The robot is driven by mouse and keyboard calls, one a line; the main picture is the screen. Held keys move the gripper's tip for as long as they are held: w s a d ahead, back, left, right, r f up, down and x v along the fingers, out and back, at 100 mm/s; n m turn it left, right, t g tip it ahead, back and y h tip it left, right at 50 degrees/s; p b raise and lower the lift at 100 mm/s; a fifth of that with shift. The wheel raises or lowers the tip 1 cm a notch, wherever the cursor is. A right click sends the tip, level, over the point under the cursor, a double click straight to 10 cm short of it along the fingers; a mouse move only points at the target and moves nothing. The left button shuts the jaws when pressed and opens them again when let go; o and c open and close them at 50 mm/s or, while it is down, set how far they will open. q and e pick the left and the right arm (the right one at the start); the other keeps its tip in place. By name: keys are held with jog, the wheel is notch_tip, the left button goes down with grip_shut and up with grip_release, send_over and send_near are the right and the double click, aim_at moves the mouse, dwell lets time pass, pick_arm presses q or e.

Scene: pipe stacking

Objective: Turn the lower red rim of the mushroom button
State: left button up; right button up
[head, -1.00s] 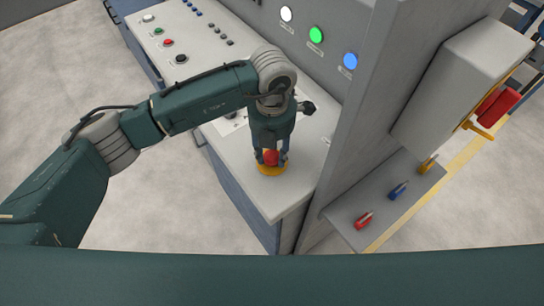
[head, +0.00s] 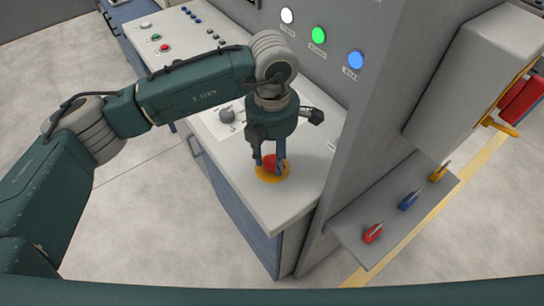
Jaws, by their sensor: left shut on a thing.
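The mushroom button (head: 270,160) is red and sits on a round yellow base (head: 272,176) near the front corner of the light grey console top (head: 305,182). My left gripper (head: 269,164) points down from above, with its fingers on either side of the red button, shut on it. The fingers hide part of the button, and I cannot make out the lower rim apart from the cap. My right gripper is not in view.
A dial (head: 227,115) sits on the console behind my left gripper. A grey upright panel (head: 375,120) stands close on the right, with lit white, green and blue lamps at the back. A shelf (head: 392,228) beyond it holds red, blue and yellow padlock-like items.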

pick_arm(q)
jog(key=shift+f, duration=0.1)
jog(key=o, duration=1.2)
jog(key=shift+c, duration=0.2)
notch_tip(320, 180, up, 12)
